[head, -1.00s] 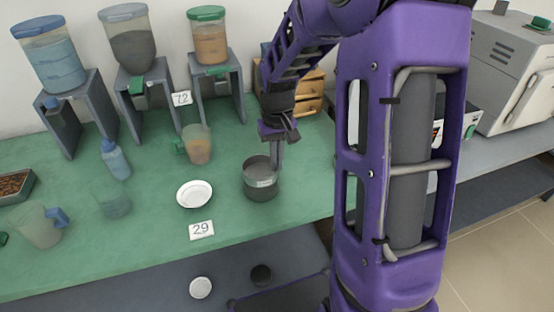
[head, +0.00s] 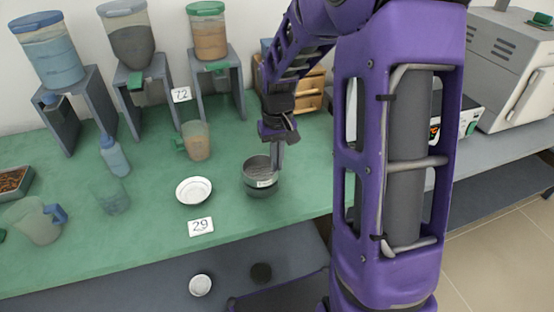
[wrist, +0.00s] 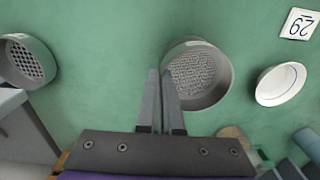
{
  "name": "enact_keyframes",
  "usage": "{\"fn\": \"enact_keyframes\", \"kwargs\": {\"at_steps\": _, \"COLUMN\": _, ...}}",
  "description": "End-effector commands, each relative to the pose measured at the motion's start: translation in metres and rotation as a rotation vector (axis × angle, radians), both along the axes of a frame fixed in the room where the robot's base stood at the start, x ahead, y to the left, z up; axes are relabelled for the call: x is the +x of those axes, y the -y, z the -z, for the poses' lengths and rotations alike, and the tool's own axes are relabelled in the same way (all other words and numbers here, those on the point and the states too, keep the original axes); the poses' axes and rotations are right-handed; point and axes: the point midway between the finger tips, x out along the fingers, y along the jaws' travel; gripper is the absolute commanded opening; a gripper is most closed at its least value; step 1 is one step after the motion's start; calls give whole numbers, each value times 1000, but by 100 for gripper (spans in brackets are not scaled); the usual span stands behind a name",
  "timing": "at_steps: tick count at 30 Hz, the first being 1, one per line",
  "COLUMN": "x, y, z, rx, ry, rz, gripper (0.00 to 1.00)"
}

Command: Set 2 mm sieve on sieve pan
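The sieve (wrist: 198,72) is a round grey ring with a fine woven mesh, seen from above in the wrist view. In the head view it (head: 258,166) stands at the front of the green bench, upright, with a small pale label on its front. A darker part shows below it; I cannot clearly tell whether this is the sieve pan. My gripper (wrist: 161,75) points down at the sieve's rim, its fingers nearly together, one on each side of the wall, apparently shut on it. In the head view my gripper (head: 277,168) is at the sieve's right edge.
A coarser sieve (wrist: 24,62) stands apart at the left in the wrist view. A white dish (head: 194,190) and a card marked 29 (head: 200,226) lie left of the sieve. A beaker (head: 196,141) stands behind. The bench front edge is close.

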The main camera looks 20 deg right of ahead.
Motion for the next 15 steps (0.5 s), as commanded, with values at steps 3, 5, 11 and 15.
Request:
{"fn": "enact_keyframes", "kwargs": {"at_steps": 3, "x": 0, "y": 0, "z": 4, "rx": 0, "ry": 0, "rz": 0, "gripper": 0}}
{"fn": "enact_keyframes", "kwargs": {"at_steps": 5, "x": 0, "y": 0, "z": 4, "rx": 0, "ry": 0, "rz": 0, "gripper": 0}}
{"fn": "enact_keyframes", "kwargs": {"at_steps": 11, "x": 0, "y": 0, "z": 4, "rx": 0, "ry": 0, "rz": 0, "gripper": 0}}
{"fn": "enact_keyframes", "kwargs": {"at_steps": 15, "x": 0, "y": 0, "z": 4, "rx": 0, "ry": 0, "rz": 0, "gripper": 23}}
